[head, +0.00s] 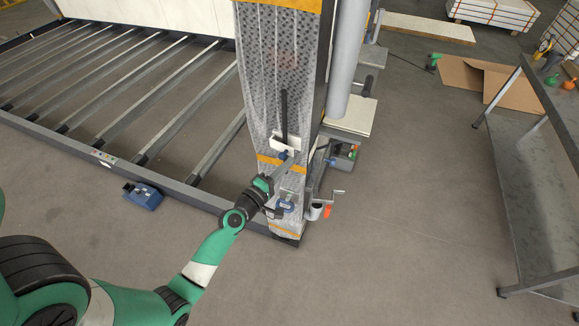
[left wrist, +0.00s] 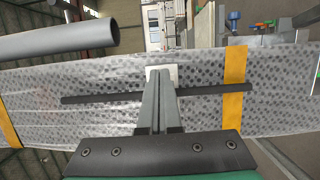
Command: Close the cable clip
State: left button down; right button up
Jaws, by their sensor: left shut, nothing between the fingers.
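A white cable clip (head: 286,143) sits on a column (head: 278,70) wrapped in spotted plastic. A dark, straight cable (head: 284,112) runs up the column's face from the clip. My left gripper (head: 291,160) is at the clip's lower edge, with its fingers shut and empty. In the left wrist view the shut fingers (left wrist: 163,80) point at the clip (left wrist: 154,71), overlap it and hide much of it. The cable (left wrist: 100,98) passes across behind the fingers. I cannot tell whether the fingers touch the clip, or how far the clip is shut. My right gripper is not in view.
Orange bands (head: 273,160) circle the column. A metal frame with rails (head: 160,98) lies to the left, with a blue box (head: 143,195) by its edge. A crank handle (head: 330,197) sticks out at the column's lower right. A grey table (head: 535,150) stands at right; the floor between is clear.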

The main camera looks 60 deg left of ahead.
pick_arm(q)
jog(key=shift+w, duration=0.4)
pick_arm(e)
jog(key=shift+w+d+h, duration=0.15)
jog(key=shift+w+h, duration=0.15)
